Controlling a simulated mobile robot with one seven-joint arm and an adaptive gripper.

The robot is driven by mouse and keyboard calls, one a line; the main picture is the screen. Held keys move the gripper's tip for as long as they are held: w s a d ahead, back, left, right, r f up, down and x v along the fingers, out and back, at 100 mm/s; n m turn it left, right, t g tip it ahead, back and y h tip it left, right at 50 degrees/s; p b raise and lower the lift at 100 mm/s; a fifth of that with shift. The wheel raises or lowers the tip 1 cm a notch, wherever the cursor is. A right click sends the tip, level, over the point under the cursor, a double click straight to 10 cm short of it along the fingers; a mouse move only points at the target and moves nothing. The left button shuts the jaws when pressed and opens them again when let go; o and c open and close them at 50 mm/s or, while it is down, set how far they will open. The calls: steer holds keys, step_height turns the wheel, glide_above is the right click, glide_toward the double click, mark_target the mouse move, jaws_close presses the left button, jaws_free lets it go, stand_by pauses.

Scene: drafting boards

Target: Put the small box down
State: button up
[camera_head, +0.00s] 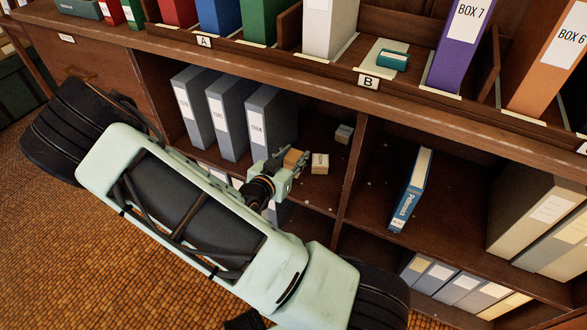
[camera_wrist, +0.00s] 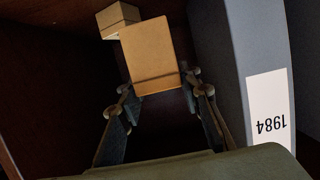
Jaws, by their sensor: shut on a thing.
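A small tan box (camera_head: 294,158) is in the jaws of my gripper (camera_head: 289,169), inside the left bay of the middle shelf. In the wrist view, the box (camera_wrist: 148,55) sits at the fingertips of my gripper (camera_wrist: 164,90), which is shut on it. The box is slightly tilted in that picture. I cannot tell whether its underside touches the shelf. A second small pale box (camera_head: 320,163) stands just to its right in the head view. Behind the held box in the wrist view is another small box (camera_wrist: 118,18).
Grey binders (camera_head: 228,118) stand left of my gripper; the binder marked 1984 (camera_wrist: 250,60) is close beside it. A small grey-green box (camera_head: 344,133) lies farther back. A divider (camera_head: 352,165) bounds the bay on the right. The upper shelf edge (camera_head: 290,65) runs above my arm.

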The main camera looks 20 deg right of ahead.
mark_target(294, 157)
steer(key=w+f, duration=0.2)
steer(key=shift+d+f+b, duration=0.35)
steer(key=shift+d+b, duration=0.05)
steer(key=shift+w+f+b, duration=0.15)
steer(key=shift+f+b, duration=0.45)
steer(key=shift+f, duration=1)
steer(key=shift+f, duration=0.2)
steer(key=o, duration=1.2)
steer(key=shift+c, duration=0.2)
steer(key=shift+r, duration=0.1)
steer(key=shift+a+r, duration=0.1)
steer(key=shift+r, duration=0.1)
steer(key=p+v, duration=0.3)
steer(key=v, duration=0.8)
steer(key=shift+s+a+p, duration=0.2)
steer(key=shift+s+p, duration=0.15)
